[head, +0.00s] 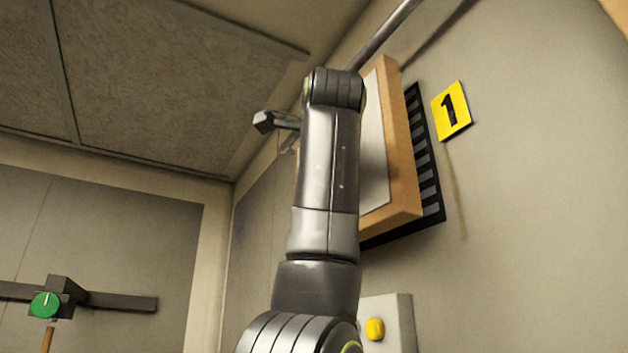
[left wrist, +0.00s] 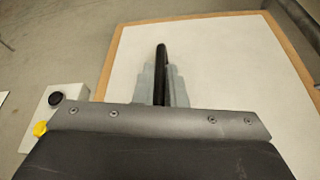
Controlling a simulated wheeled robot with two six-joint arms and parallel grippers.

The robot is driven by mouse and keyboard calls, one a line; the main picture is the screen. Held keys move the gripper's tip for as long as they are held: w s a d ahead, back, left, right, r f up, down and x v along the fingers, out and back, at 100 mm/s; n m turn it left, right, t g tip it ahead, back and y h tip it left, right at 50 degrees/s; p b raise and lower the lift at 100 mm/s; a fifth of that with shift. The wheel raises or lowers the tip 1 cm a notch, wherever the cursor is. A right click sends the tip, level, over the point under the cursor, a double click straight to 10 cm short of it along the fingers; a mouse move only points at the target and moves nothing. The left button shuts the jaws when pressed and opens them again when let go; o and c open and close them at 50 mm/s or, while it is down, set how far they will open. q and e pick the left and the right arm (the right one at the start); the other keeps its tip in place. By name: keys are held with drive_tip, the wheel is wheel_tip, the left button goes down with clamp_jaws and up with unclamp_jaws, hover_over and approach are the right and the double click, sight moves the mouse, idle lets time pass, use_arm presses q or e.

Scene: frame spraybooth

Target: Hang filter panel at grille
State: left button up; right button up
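The filter panel (head: 402,150), a pale sheet in a wooden frame, is upright in front of the black slatted grille (head: 428,150) on the right wall. It overlaps most of the grille; I cannot tell whether they touch. In the left wrist view the panel (left wrist: 225,65) fills much of the picture. My left gripper (left wrist: 162,80) has its pale fingers on both sides of a dark bar handle (left wrist: 161,60) at the panel's face and looks shut on it. In the head view my arm hides this gripper and the panel's left part. My right gripper is not in view.
A yellow sign (head: 452,111) marked 1 is right of the grille. A box with a yellow button (head: 375,329) is below the panel. A grey pipe (head: 385,35) runs above it. A green knob (head: 44,305) on a dark rail is at the far left.

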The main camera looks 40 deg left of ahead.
use_arm(q)
drive_tip(key=o, duration=0.5)
drive_tip(key=shift+d, duration=0.1)
drive_tip(key=b+v, duration=0.3)
drive_tip(key=v, duration=1.4)
drive_tip(key=shift+s+d+r, duration=0.1)
drive_tip(key=shift+s+d, duration=0.05)
drive_tip(key=shift+s, duration=0.05)
drive_tip(key=shift+w, duration=0.1)
